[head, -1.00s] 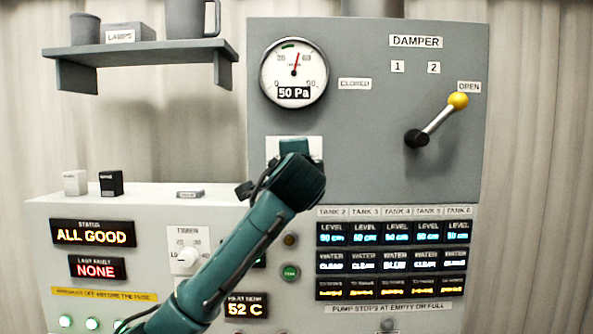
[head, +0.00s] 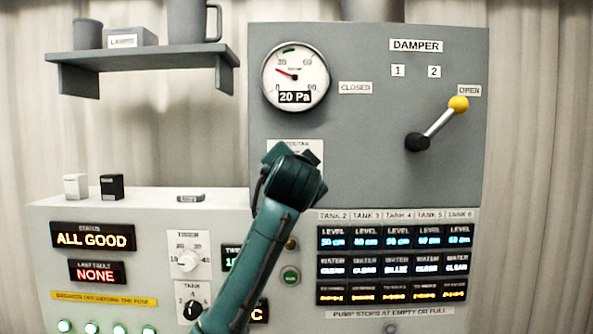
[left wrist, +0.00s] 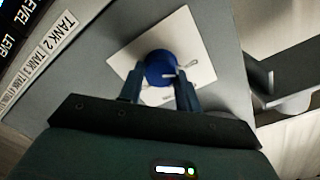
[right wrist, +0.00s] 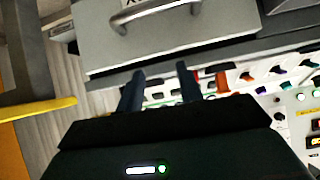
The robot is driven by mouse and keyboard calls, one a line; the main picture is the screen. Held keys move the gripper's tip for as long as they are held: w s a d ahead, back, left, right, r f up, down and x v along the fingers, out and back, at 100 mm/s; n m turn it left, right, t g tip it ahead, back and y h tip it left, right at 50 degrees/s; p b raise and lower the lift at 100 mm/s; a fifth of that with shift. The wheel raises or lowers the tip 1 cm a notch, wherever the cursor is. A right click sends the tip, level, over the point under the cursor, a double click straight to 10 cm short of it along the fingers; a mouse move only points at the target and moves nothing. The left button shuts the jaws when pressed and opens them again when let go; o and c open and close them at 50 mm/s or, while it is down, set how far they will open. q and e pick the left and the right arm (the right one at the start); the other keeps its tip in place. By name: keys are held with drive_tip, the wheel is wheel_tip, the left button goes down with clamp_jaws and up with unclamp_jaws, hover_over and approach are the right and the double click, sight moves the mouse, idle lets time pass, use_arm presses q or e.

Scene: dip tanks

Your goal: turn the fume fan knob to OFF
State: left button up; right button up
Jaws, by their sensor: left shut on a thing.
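The fume fan knob (left wrist: 160,68) is a round blue knob on a white plate (left wrist: 194,45) in the left wrist view. My left gripper (left wrist: 160,88) has its fingers on both sides of the knob and is shut on it. In the head view my left gripper (head: 285,160) covers the knob, and only the top of the plate (head: 295,146) shows. The plate's position labels are too hidden or small to read. The gauge (head: 295,76) above reads 20 Pa. My right gripper (right wrist: 160,85) shows in the right wrist view, fingers apart with nothing between them.
The damper lever (head: 438,122) with a yellow ball points up toward OPEN, right of the gauge. A shelf (head: 140,55) with mugs juts out at upper left. Tank displays (head: 395,262) fill the lower right. A drawer-like front with a handle (right wrist: 150,12) stands beyond my right gripper.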

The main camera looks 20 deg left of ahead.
use_arm(q)
drive_tip(key=shift+f, duration=0.1)
use_arm(e)
drive_tip(key=shift+s+f, duration=0.3)
drive_tip(key=shift+s, duration=0.05)
use_arm(q)
drive_tip(key=o, duration=1)
drive_tip(key=shift+s, duration=0.15)
use_arm(e)
drive_tip(key=shift+w, duration=0.15)
use_arm(q)
drive_tip(key=b+v, duration=0.3)
drive_tip(key=v, duration=1)
use_arm(e)
drive_tip(key=shift+w+a+f+y, duration=0.15)
drive_tip(key=shift+a+y, duration=0.15)
drive_tip(key=shift+a, duration=0.3)
